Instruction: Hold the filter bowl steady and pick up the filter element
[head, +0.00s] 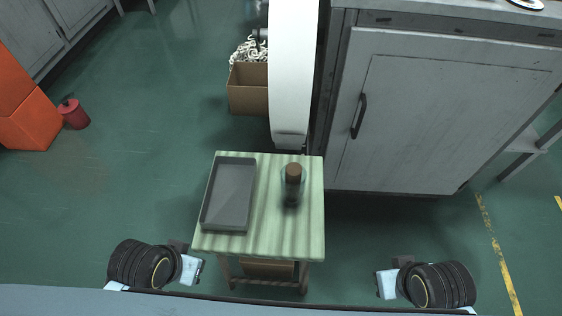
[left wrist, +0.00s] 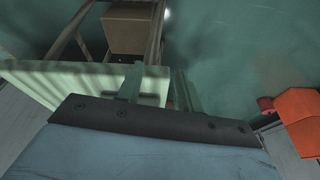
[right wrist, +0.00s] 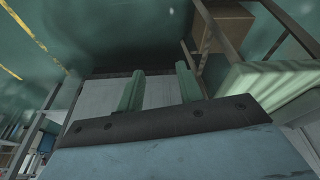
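A small upright cylinder with a brown top and a dark, partly clear lower body (head: 292,186) stands on the right half of a small green-striped table (head: 270,235). It appears to be the filter element in its bowl, but it is too small to tell the two parts apart. My left gripper (head: 198,270) is off the table's front left corner, and its two fingers stand apart and empty in the left wrist view (left wrist: 156,78). My right gripper (head: 380,285) is off to the table's right, its fingers also apart and empty in the right wrist view (right wrist: 160,78).
A grey empty tray (head: 229,195) lies on the table's left half. A white column (head: 292,70) stands just behind the table. A cardboard box with pale curled pieces (head: 248,90) is behind it. A grey cabinet (head: 430,120) stands behind right. A brown box (head: 267,268) sits under the table.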

